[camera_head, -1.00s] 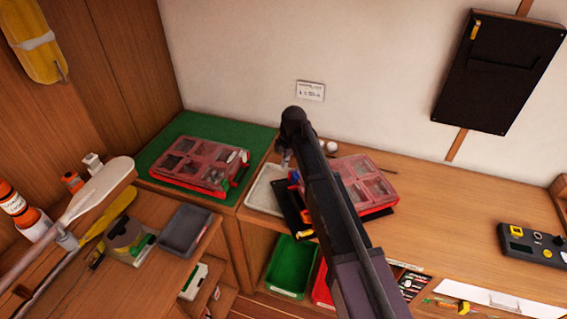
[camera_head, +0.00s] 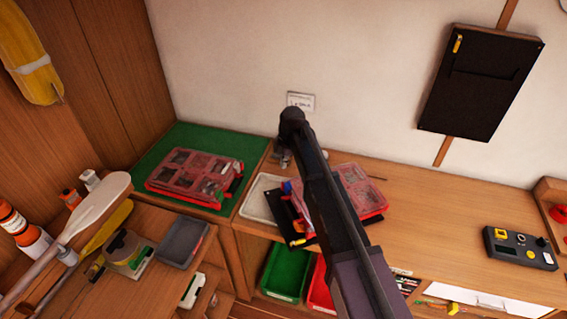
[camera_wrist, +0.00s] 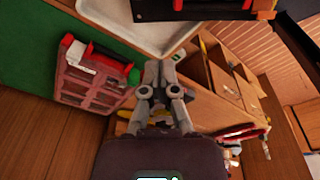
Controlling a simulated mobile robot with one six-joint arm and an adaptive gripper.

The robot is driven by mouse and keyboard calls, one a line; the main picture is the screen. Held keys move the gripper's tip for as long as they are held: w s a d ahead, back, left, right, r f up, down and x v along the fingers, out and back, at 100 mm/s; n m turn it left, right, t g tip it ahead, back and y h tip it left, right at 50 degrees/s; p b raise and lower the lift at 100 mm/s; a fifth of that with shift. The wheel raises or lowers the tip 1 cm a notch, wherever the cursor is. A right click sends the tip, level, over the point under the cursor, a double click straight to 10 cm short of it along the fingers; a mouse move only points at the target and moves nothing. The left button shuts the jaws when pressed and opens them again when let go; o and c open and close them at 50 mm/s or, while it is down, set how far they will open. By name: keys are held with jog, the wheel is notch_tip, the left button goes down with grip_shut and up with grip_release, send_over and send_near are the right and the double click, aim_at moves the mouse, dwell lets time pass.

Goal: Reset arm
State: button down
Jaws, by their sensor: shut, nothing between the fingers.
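My gripper (camera_wrist: 160,78) is shut and empty in the wrist view, its fingertips together near the edge of a pale tray (camera_wrist: 112,14). In the head view my arm reaches up the middle of the picture, and its end (camera_head: 284,160) is above the bench near the same pale tray (camera_head: 257,204). The arm covers part of a red organizer case (camera_head: 362,196) with a clear lid on the bench. The fingertips are small and partly hidden in the head view.
Another red organizer case (camera_head: 193,178) lies on a green mat (camera_head: 165,145) at left. A grey bin (camera_head: 184,243) stands on the lower left surface. Green (camera_head: 284,270) and red (camera_head: 321,289) bins sit below the bench. A control box (camera_head: 520,248) is at right, where the bench is mostly clear.

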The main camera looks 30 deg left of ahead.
dwell(0.4)
jog(key=w+d+f+m+b, duration=0.2)
jog(key=d+m, duration=0.5)
jog(key=d, duration=0.8)
jog(key=w+d+f+m+b, duration=0.25)
jog(key=d+m, duration=0.35)
jog(key=d, duration=1)
jog(key=s+d+f+m+b, duration=0.1)
jog(key=s+d+m, duration=0.2)
jog(key=d, duration=0.6)
jog(key=s+d+f+m+b, duration=0.2)
jog(key=s+d+m, duration=0.2)
jog(key=d+m, duration=0.3)
jog(key=s+d+f+m+t+h+b, duration=0.1)
jog(key=s+d+m, duration=0.3)
jog(key=d, duration=0.8)
jog(key=shift+s+f+m, duration=0.25)
jog(key=shift+m, duration=0.75)
jog(key=shift+a, duration=0.1)
